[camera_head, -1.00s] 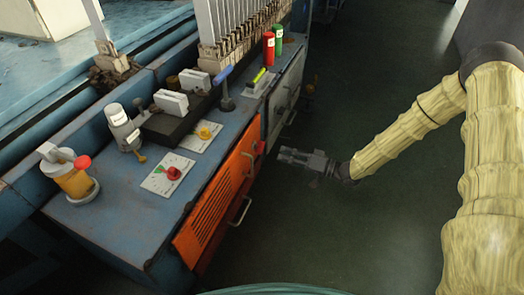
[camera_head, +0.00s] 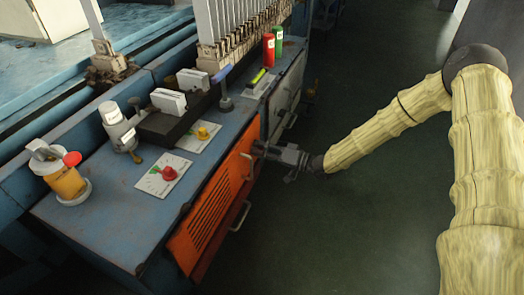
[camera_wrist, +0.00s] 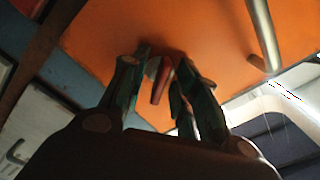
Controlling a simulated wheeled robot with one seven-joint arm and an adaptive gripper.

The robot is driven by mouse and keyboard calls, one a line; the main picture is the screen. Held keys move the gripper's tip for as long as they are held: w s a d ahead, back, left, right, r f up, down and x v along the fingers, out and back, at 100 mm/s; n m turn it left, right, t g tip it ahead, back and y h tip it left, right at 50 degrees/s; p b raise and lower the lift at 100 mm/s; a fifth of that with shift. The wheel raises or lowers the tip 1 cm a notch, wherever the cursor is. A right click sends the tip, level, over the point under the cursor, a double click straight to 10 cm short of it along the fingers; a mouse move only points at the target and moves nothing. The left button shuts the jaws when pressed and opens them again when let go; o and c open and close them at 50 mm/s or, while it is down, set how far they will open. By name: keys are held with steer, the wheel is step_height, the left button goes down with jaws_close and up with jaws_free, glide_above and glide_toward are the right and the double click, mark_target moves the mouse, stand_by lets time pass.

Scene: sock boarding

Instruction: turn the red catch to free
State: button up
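The red catch (camera_wrist: 161,82) is on the orange door (camera_wrist: 215,40) in the wrist view, a short red lever with a pale part at its left. In the head view the orange door (camera_head: 208,213) is on the front of the blue bench, and my gripper covers the catch. My gripper (camera_head: 259,149) is at the door's upper right corner. In the wrist view my gripper (camera_wrist: 167,63) is open, with one finger on each side of the catch. Whether a finger touches it I cannot tell.
Metal bar handles (camera_head: 241,216) stick out from the orange door; one handle (camera_wrist: 263,35) shows close by in the wrist view. The blue bench top (camera_head: 100,215) carries a red knob (camera_head: 169,173), a yellow knob (camera_head: 203,133) and an amber jar (camera_head: 69,183). The floor at right is clear.

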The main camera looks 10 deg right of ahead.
steer(key=shift+c, duration=0.2)
jaws_close()
steer(key=shift+r+n+p, duration=0.1)
steer(key=shift+n+p, duration=0.2)
steer(key=n+p, duration=0.2)
steer(key=n, duration=0.1)
steer(key=shift+r+p, duration=0.1)
steer(key=shift+p, duration=0.25)
steer(key=n+p, duration=0.2)
steer(key=n, duration=0.2)
steer(key=shift+n+p, duration=0.3)
steer(key=shift+n, duration=0.1)
steer(key=shift+n+p, duration=0.55)
steer(key=shift+n, duration=0.65)
steer(key=shift+f, duration=0.2)
